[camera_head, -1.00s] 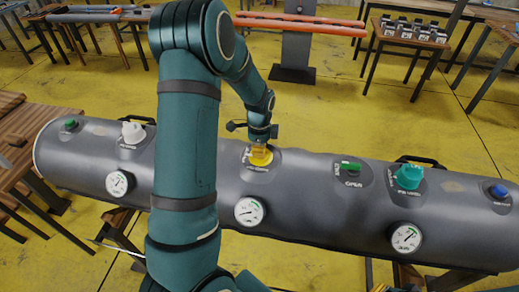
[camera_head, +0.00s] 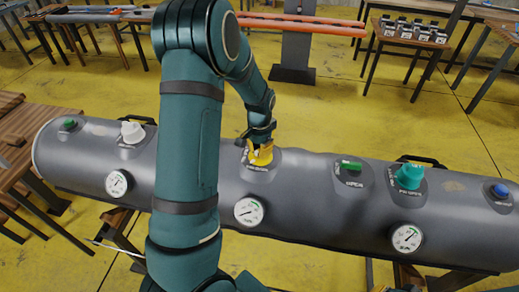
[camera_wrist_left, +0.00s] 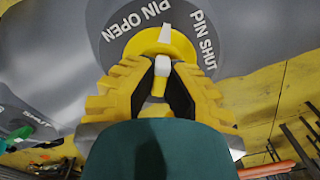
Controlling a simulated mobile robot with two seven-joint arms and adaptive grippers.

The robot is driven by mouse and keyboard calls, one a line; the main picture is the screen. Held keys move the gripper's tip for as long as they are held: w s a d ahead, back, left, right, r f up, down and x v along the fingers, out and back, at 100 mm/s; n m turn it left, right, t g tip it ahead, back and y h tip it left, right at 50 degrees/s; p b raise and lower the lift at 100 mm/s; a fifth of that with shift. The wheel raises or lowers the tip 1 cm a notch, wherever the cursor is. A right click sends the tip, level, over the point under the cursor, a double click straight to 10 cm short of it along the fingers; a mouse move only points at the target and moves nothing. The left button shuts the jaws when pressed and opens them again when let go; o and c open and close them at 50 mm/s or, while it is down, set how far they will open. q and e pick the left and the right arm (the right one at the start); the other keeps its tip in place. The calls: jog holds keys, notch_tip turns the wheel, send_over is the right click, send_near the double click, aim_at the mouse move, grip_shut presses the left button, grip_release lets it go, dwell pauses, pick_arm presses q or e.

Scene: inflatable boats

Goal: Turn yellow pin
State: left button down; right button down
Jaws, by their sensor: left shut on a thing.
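The yellow pin (camera_head: 262,160) sits on a dark round patch on top of the grey boat tube (camera_head: 310,205). It also shows in the left wrist view (camera_wrist_left: 178,42), with a white pointer between the printed words PIN OPEN and PIN SHUT. My left gripper (camera_head: 260,150) comes down onto the pin from above. In the left wrist view, its yellow fingers with black pads (camera_wrist_left: 162,85) are shut on the pin's narrow raised tab, which has a white top. My right gripper is not in view.
Along the tube are a white valve (camera_head: 132,132), a flat green valve (camera_head: 351,165), a larger green valve (camera_head: 409,176) and a blue cap (camera_head: 500,190). Several gauges line its front, including one gauge (camera_head: 249,211). Wooden tables stand behind; yellow floor lies between.

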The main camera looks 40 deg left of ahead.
pick_arm(q)
jog(key=n, duration=0.3)
jog(key=shift+d+n, duration=0.15)
jog(key=shift+n, duration=0.15)
jog(key=shift+f+n+p, duration=0.1)
jog(key=shift+n+p, duration=0.4)
jog(key=shift+n, duration=1.3)
jog(key=c, duration=1)
grip_release()
notch_tip(320, 180, up, 12)
jog(key=shift+r, duration=0.1)
jog(key=shift+s, duration=0.1)
